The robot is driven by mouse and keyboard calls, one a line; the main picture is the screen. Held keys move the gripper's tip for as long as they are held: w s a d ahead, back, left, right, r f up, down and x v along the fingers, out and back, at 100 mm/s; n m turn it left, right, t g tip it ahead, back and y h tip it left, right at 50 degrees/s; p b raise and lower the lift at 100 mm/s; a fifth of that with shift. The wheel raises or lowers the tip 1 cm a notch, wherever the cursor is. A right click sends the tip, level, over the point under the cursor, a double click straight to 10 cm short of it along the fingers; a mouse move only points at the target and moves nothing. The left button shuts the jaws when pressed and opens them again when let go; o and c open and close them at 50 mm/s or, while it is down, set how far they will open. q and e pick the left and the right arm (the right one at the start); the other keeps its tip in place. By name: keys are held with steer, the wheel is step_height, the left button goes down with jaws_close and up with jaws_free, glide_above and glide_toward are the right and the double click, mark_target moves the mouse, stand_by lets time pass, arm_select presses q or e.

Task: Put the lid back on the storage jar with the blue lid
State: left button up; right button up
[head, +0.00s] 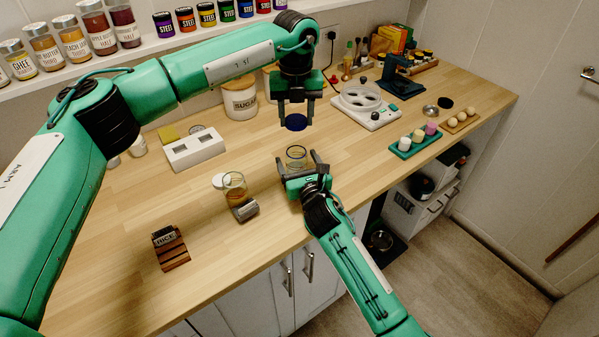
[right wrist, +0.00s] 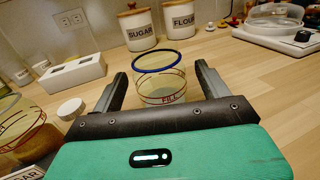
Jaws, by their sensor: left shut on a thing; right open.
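The storage jar (head: 296,156) is clear glass with a blue rim and stands open and upright on the counter. It also shows in the right wrist view (right wrist: 160,80), with red lettering low on its front. My left gripper (head: 296,117) is shut on the blue lid (head: 296,123) and holds it above the jar, with a clear gap between them. My right gripper (head: 299,163) is low at the jar's near side. It is open, with one finger on each side of the jar; in the right wrist view (right wrist: 162,88) gaps show beside the glass.
Another glass jar (head: 234,184) stands left of the right gripper, by a white lid (head: 218,181). A white box (head: 194,149), a sugar canister (head: 240,101) and a white appliance (head: 365,115) stand behind. A teal tray (head: 404,153) lies right. The front-left counter is mostly clear.

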steer(key=c, duration=1.5)
arm_select(q)
steer(key=shift+f, duration=2.5)
arm_select(e)
steer(key=shift+o, duration=0.2)
arm_select(q)
steer(key=shift+f, duration=0.15)
steer(key=shift+f, duration=0.75)
steer(key=shift+f, duration=0.6)
